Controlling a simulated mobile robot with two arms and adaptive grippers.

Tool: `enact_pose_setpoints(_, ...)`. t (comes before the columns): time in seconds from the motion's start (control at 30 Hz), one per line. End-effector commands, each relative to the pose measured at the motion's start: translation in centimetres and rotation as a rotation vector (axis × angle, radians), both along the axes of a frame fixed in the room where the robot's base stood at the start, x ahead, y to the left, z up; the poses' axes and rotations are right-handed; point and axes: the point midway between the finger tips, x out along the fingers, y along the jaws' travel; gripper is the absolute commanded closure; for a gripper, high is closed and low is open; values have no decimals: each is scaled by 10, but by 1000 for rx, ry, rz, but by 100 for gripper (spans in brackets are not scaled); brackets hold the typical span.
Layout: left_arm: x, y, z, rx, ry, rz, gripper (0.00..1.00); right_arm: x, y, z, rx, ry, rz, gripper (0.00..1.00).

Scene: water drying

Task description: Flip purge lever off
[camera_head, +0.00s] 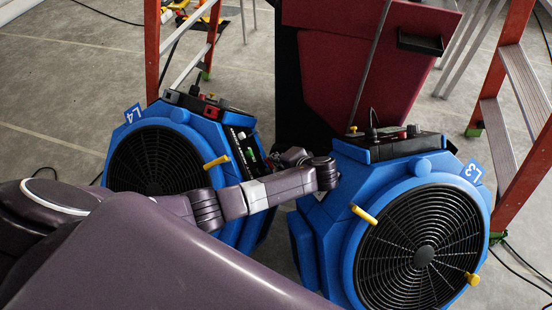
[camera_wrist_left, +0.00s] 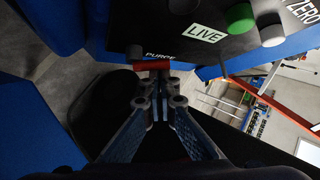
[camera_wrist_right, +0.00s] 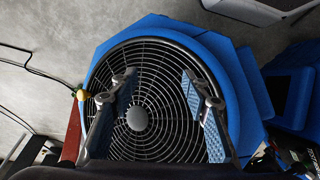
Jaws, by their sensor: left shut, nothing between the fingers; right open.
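The purge lever is a short red bar (camera_wrist_left: 152,66) under the word PURGE on a dark control panel (camera_wrist_left: 225,50) in the left wrist view. In the head view this panel (camera_head: 243,146) is on the side of the blue fan unit L4 (camera_head: 182,128). My left gripper (camera_wrist_left: 160,88) is shut and empty, its fingertips right at the lever; I cannot tell whether they touch it. In the head view the left gripper (camera_head: 284,158) is small and partly hidden. My right gripper (camera_wrist_right: 158,85) is open and empty in front of a round black fan grille (camera_wrist_right: 138,118).
Blue fan unit L3 (camera_head: 345,230) stands close to the right of my left wrist, leaving a narrow gap. A dark red bin (camera_head: 350,60) is behind. Orange ladders (camera_head: 152,50) stand on both sides. A green knob (camera_wrist_left: 239,17) and a LIVE label (camera_wrist_left: 205,33) are near the lever.

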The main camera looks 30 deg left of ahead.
Motion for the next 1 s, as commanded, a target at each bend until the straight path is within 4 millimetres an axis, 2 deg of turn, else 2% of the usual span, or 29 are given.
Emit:
enact_pose_setpoints(0.1, -3, -2, 2, 3, 1, -1, 100, 1, -1, 10, -2, -2, -1, 57)
enact_pose_setpoints(0.2, -6, -4, 1, 61, -69, 45, 100, 2, -1, 15, 0, -9, 0, 57)
enact_pose_setpoints(0.3, -8, -4, 2, 69, -85, 56, 100, 9, 1, -9, 1, 5, -1, 57)
enact_pose_setpoints(0.57, -14, -10, 1, 68, -82, 55, 100, 15, 3, -48, 0, 27, 3, 57)
enact_pose_setpoints(1.0, -13, -9, 2, 69, -84, 55, 100, 16, 3, -56, -1, 28, 3, 57)
